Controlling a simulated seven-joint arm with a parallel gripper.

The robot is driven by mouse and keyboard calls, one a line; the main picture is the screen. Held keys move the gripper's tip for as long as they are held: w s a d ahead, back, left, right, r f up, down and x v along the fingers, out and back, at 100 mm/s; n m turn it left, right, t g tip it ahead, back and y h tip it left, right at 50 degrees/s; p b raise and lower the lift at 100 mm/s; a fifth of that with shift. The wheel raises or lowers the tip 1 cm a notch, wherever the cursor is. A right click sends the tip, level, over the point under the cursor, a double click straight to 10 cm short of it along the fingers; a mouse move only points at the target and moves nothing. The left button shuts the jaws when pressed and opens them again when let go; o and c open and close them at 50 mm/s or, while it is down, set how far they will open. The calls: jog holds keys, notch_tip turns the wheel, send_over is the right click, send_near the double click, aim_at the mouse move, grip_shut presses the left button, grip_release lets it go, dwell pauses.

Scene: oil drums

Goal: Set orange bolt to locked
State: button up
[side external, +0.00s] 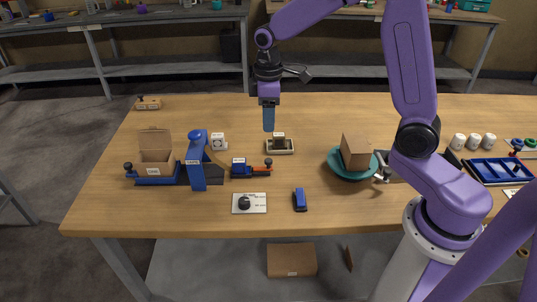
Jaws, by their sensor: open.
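The orange bolt (261,170) is a small bar at the right end of a low blue block (239,168) with a white label, on the front-left half of the table. A dark upright knob (268,162) stands at the bolt's right end. The bolt's exact slide position is too small to tell. My gripper (268,128) points straight down above the table, behind and above the bolt, apart from it. It is open and looks empty; one finger hides the other from this side.
A blue lever press (196,165) and a cardboard box (156,157) stand left of the bolt. A small beige tray (280,147) lies behind it. A dial plate (249,203) and a blue object (300,200) lie in front. A teal bowl with a brown box (356,153) stands right.

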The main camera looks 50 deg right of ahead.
aim_at(268, 160)
notch_tip(268, 160, down, 13)
jog(key=shift+r, duration=0.1)
dwell(0.3)
jog(key=shift+c, duration=0.3)
